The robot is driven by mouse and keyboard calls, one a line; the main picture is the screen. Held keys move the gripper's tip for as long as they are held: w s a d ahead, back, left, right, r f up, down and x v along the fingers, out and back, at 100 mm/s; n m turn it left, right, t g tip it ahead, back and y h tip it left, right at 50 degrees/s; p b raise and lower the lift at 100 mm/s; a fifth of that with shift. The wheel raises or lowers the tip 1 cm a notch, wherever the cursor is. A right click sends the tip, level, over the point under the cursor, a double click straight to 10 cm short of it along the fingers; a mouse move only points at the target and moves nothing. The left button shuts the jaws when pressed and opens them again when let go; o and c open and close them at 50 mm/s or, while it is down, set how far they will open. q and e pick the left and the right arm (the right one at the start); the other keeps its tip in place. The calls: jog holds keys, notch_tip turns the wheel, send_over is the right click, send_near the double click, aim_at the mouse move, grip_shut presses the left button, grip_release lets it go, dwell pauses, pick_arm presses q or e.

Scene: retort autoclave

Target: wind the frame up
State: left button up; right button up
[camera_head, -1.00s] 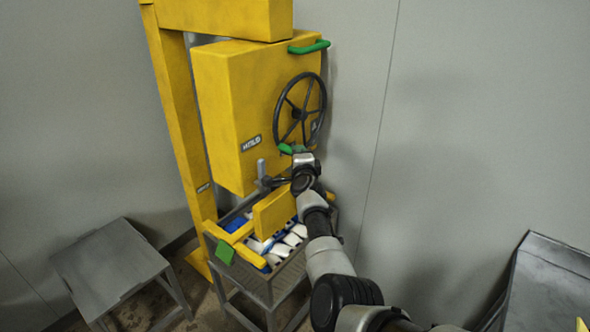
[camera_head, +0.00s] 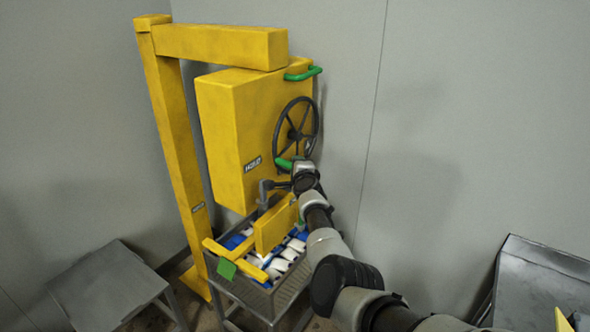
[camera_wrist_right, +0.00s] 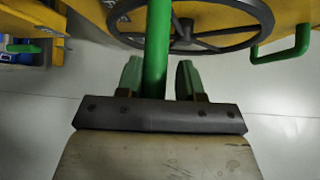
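A black handwheel (camera_head: 296,134) sits on the side of a yellow housing (camera_head: 235,140); it also shows in the right wrist view (camera_wrist_right: 215,35). A green handle (camera_head: 284,163) stands out low on the wheel. In the right wrist view the green bar (camera_wrist_right: 157,45) runs between the fingers of my right gripper (camera_wrist_right: 160,78), close to the left finger with a narrow gap at the right one. The right gripper looks open around it. A yellow frame (camera_head: 274,226) is low, over the metal basket (camera_head: 262,302) of white and blue packs (camera_head: 282,262). My left gripper is not in view.
A yellow post (camera_head: 177,150) with a top beam (camera_head: 220,45) stands behind. A second green handle (camera_head: 303,74) is high on the housing. A grey table (camera_head: 110,288) is at left, a dark metal surface (camera_head: 540,275) at right. Grey walls close the back.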

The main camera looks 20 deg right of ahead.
jog(key=shift+o, duration=1.1)
jog(key=shift+w+d+r, duration=0.1)
jog(key=shift+d, duration=0.25)
jog(key=shift+o, duration=0.3)
jog(key=shift+w+d+f, duration=0.1)
jog(key=shift+f, duration=0.2)
jog(key=shift+a+r, duration=0.1)
jog(key=shift+a, duration=0.1)
jog(key=shift+s+a+r+p, duration=0.1)
jog(key=shift+s+a+p, duration=0.05)
jog(key=shift+s+p, duration=0.25)
jog(key=f+p+v, duration=0.1)
jog(key=p+v, duration=0.4)
jog(key=v, duration=0.5)
jog(key=shift+d+r, duration=0.25)
jog(key=shift+r, duration=0.2)
